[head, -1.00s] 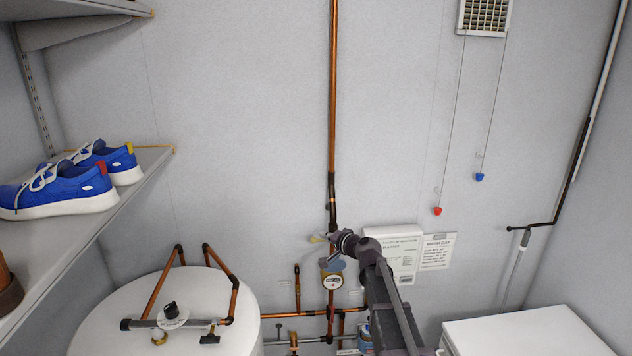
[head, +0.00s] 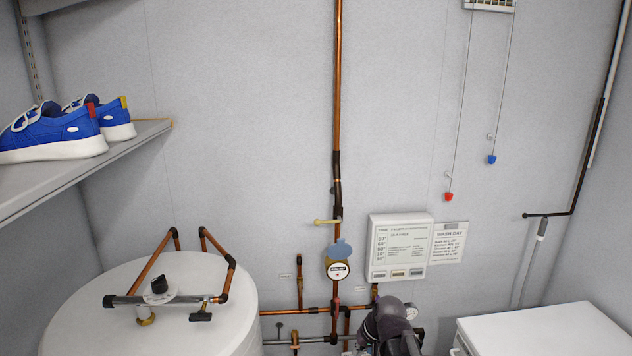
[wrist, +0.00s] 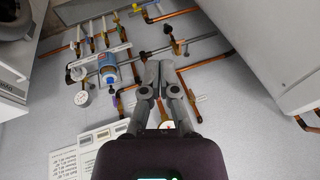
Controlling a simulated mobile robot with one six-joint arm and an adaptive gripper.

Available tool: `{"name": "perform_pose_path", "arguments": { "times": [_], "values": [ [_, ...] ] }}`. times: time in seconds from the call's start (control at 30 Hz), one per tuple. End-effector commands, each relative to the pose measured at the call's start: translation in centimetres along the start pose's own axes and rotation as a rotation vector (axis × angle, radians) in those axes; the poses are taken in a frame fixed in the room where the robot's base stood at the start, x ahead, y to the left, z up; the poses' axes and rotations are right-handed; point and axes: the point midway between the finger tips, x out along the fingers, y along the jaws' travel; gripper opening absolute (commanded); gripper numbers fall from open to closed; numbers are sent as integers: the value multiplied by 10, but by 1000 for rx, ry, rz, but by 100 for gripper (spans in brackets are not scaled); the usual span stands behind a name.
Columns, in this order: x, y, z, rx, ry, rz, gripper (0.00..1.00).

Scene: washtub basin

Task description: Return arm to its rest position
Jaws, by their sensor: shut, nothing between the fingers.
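My gripper (wrist: 160,92) shows in the wrist view with its two grey fingers together and nothing between them. The pipes on the wall lie behind the fingertips, and I see no contact with them. In the head view my dark arm (head: 392,325) is folded low at the bottom, right of the water meter (head: 338,270). The fingers are hidden in that view.
A white tank (head: 95,290) with copper pipes stands at lower left, below a shelf (head: 60,188) holding blue shoes (head: 52,133). A white control panel (head: 398,245) hangs above my arm. A white appliance (head: 545,330) stands at lower right.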

Motion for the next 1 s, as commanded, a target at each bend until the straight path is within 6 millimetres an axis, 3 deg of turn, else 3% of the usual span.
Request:
{"name": "perform_pose_path", "arguments": {
  "times": [0.03, 0.2, 0.4, 1.0],
  "values": [
    [14, 14, 22, -6, -33, 41, 0],
    [28, 48, 68, -19, -140, 178, 0],
    [31, 72, 99, -19, -217, 280, 0],
    [29, 76, 104, -18, -235, 303, 0]
  ]
}}
